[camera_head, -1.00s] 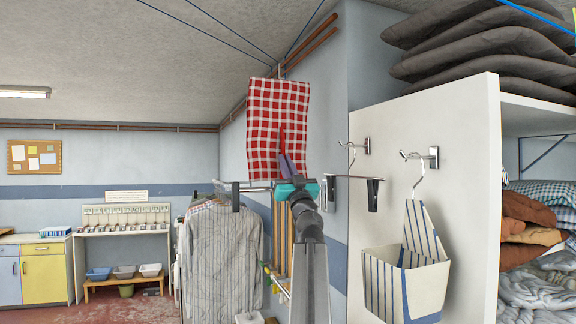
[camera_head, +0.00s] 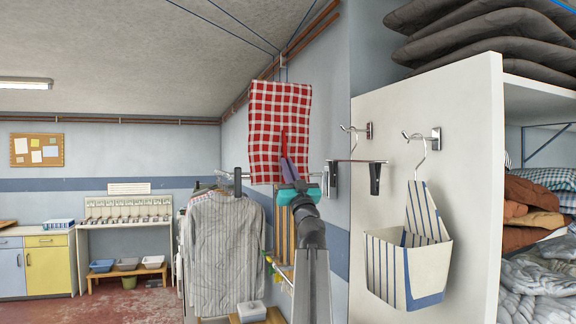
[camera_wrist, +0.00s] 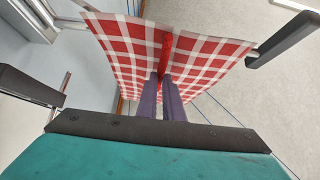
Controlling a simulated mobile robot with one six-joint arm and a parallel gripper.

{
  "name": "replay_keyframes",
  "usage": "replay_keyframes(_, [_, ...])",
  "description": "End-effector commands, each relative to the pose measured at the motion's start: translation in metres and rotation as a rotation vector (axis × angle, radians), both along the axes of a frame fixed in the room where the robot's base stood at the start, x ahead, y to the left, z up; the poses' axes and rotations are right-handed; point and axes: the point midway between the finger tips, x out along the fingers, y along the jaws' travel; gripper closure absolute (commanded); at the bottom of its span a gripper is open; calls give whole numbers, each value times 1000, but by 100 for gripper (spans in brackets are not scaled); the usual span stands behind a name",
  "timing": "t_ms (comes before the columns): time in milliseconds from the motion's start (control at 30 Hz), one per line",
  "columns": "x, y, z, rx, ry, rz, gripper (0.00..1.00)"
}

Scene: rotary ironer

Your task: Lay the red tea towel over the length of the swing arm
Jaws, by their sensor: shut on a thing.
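The red and white checked tea towel (camera_head: 279,132) is spread above my gripper (camera_head: 287,172). In the wrist view my gripper (camera_wrist: 163,98) has its purple fingers shut on the towel, with a red fold between them, and the towel (camera_wrist: 125,52) spreads to both sides. A thin horizontal metal bar (camera_head: 262,181) passes near my gripper, with a dark end on its left; it may be the swing arm, but I cannot tell for certain. I cannot tell whether the towel touches the bar. Its far side is hidden.
A clip hanger (camera_head: 358,162) and a striped cloth bag (camera_head: 408,262) hang from hooks on a white panel (camera_head: 470,160) at right. Striped shirts (camera_head: 222,250) hang at left. Pipes (camera_head: 290,55) run along the wall top. The floor (camera_head: 125,300) at far left looks partly clear.

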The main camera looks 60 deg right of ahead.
Motion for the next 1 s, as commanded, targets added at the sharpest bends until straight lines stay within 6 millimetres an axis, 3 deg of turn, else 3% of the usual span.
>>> replay_keyframes(1000, [0,0,-61,-1,0,1,100])
